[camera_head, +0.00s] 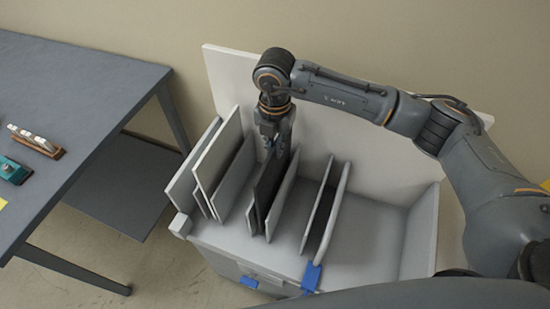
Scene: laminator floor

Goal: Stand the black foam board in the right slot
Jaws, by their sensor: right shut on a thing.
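The black foam board (266,192) stands nearly upright in the grey bin (213,236), between pale upright panels. My right gripper (271,146) reaches down from above and is shut on the board's top edge. Its fingertips are partly hidden. A pale panel (283,203) is close at the board's right. The board's lower edge is hidden inside the bin, so I cannot tell whether it touches the floor. My left gripper is not in view.
Several pale boards (219,150) lean at the bin's left. Another dark thin panel (318,206) and a pale divider (336,210) stand to the right. The bin's right part is empty. A grey table (75,95) holds small tools at the left. Blue clips (311,277) sit on the bin's front.

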